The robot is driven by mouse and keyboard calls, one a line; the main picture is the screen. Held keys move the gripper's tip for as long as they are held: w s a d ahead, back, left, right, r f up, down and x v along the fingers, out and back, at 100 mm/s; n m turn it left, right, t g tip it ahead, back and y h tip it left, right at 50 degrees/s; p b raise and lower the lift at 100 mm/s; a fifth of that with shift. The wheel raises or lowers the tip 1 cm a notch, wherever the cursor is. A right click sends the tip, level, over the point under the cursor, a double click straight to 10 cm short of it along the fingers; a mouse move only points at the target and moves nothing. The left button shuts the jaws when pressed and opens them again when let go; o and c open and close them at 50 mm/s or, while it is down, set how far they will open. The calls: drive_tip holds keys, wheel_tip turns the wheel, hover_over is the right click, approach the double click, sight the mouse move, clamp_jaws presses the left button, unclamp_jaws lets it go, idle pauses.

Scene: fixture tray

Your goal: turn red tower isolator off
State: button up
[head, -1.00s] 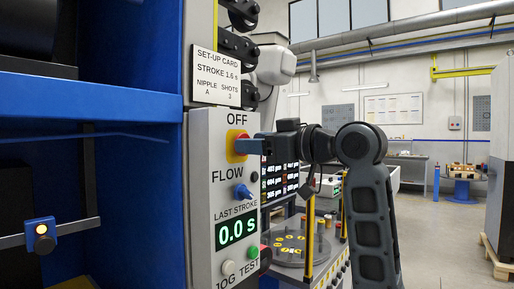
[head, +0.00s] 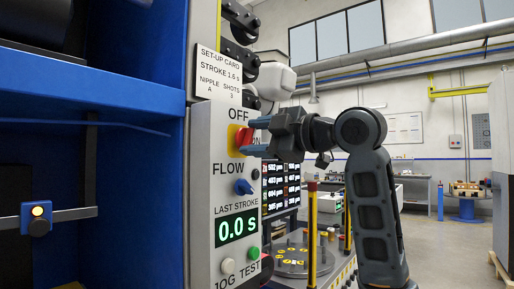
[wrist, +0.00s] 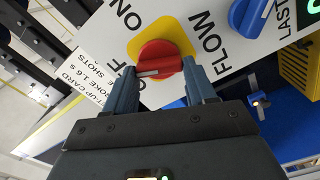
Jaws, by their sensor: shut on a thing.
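The isolator is a red rotary knob (head: 244,137) on a yellow plate on the grey control panel, with OFF printed above it and ON to its right. In the wrist view the red knob (wrist: 160,58) sits between my fingers, its white line lying nearly level and its left end towards the OFF lettering. My gripper (head: 254,136) is shut on the knob, with one blue finger above and one below in the head view. The fingers (wrist: 164,84) show at either side of the knob in the wrist view, and partly hide the lettering.
Below are a blue FLOW knob (head: 243,187), a 0.0 s display (head: 236,228), and white JOG (head: 228,267) and green TEST (head: 253,253) buttons. A set-up card (head: 217,73) is above. A blue frame (head: 90,105) stands left; a round fixture table (head: 300,262) stands right.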

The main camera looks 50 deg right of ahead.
drive_tip(key=n+b, duration=0.1)
drive_tip(key=n, duration=0.1)
drive_tip(key=n+b, duration=0.1)
drive_tip(key=n, duration=0.1)
drive_tip(key=shift+f+n+b, duration=0.2)
drive_tip(key=shift+n+b, duration=0.2)
idle(0.4)
drive_tip(key=o, duration=1)
drive_tip(key=shift+o, duration=0.2)
drive_tip(key=s, duration=0.7)
drive_tip(key=shift+s, duration=0.4)
drive_tip(key=shift+w+d, duration=0.1)
